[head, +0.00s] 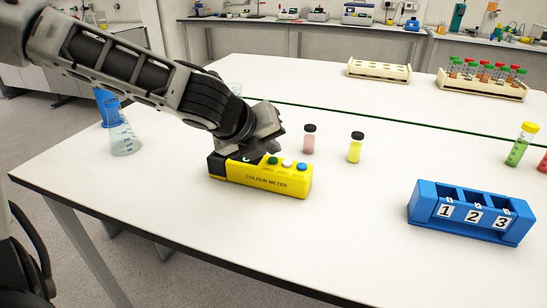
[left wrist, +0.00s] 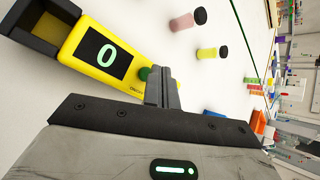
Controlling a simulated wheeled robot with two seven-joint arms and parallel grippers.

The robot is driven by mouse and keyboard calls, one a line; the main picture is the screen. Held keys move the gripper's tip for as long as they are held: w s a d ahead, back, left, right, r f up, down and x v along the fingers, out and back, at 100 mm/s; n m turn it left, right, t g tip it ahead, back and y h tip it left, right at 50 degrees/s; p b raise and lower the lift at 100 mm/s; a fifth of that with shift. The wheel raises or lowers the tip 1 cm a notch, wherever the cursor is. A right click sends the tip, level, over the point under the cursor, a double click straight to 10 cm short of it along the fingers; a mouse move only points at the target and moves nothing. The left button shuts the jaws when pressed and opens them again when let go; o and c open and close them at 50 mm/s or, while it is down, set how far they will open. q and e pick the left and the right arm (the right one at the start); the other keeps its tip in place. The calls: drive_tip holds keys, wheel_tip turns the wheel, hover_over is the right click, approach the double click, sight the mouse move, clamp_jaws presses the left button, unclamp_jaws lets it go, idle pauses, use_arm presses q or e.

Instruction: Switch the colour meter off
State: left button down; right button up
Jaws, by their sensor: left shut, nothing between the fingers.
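The yellow colour meter (head: 262,182) stands on the white table, with green (head: 272,160), white (head: 287,162) and blue (head: 302,166) buttons on top. In the left wrist view its dark display (left wrist: 107,53) shows a lit green 0, and an open dark well (left wrist: 45,25) is at its end. My left gripper (head: 256,153) is shut and empty, low over the meter, and hides its display in the head view. In the left wrist view its fingertips (left wrist: 160,78) are right beside the green button (left wrist: 144,73); I cannot tell if they touch it. My right gripper is not in view.
Behind the meter stand a pink bottle (head: 309,142) and a yellow bottle (head: 355,150). A blue rack (head: 425,208) numbered 1, 2, 3 is at the right. Racks (head: 378,70) are at the back. The front middle is clear.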

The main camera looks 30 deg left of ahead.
use_arm(q)
drive_tip(key=shift+f, duration=0.1)
idle(0.3)
drive_tip(key=shift+f+b, duration=0.3)
drive_tip(key=shift+f, duration=0.05)
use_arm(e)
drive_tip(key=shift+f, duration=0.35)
use_arm(q)
drive_tip(key=shift+r, duration=0.1)
drive_tip(key=shift+r+p, duration=0.35)
drive_tip(key=shift+p, duration=0.2)
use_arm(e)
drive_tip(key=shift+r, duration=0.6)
use_arm(q)
wheel_tip(320, 180, up, 6)
drive_tip(key=p, duration=0.6)
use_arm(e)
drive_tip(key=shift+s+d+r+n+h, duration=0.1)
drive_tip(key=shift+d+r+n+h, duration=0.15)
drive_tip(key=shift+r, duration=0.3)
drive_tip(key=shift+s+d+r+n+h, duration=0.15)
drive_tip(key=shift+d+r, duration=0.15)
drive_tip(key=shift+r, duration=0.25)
